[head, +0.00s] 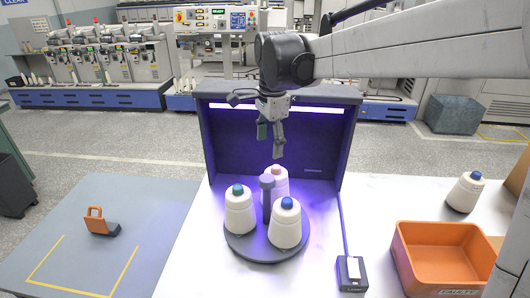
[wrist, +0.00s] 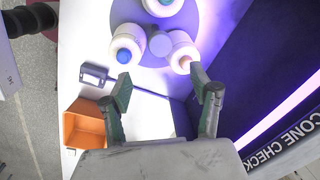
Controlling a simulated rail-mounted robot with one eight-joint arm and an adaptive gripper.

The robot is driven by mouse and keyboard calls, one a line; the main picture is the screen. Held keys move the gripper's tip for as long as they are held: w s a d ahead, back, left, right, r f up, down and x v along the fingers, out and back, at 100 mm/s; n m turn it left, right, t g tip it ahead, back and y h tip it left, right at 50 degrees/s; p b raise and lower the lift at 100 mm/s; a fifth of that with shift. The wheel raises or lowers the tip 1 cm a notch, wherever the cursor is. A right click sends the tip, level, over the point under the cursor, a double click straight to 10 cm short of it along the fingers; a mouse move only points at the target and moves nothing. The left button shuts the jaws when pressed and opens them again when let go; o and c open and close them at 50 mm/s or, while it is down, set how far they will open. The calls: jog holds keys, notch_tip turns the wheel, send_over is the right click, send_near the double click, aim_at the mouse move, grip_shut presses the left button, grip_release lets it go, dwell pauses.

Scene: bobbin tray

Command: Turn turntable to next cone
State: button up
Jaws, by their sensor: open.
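A dark round turntable (head: 267,247) stands on the white table in front of a dark lit booth. It bears three white yarn cones around a dark centre knob (head: 267,183): a teal-tipped cone (head: 239,213) at left, a blue-tipped cone (head: 285,226) at front right, and a pink-tipped cone (head: 276,182) at the back, partly hidden by the knob. My gripper (head: 270,145) hangs above and behind the turntable, open and empty. In the wrist view its fingers (wrist: 160,93) are spread apart, with the turntable (wrist: 207,18) beyond them.
The dark booth (head: 325,150) closes off the back. An orange bin (head: 445,282) labelled FAULTY stands at right, with another blue-tipped cone (head: 463,194) behind it. A small switch box (head: 352,273) with a cable sits at the front. An orange object (head: 99,222) lies on the grey mat at left.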

aim_at(267, 178)
jog(key=f, duration=0.8)
jog(key=w+f+p, duration=0.1)
jog(key=f, duration=0.4)
jog(key=shift+a, duration=0.25)
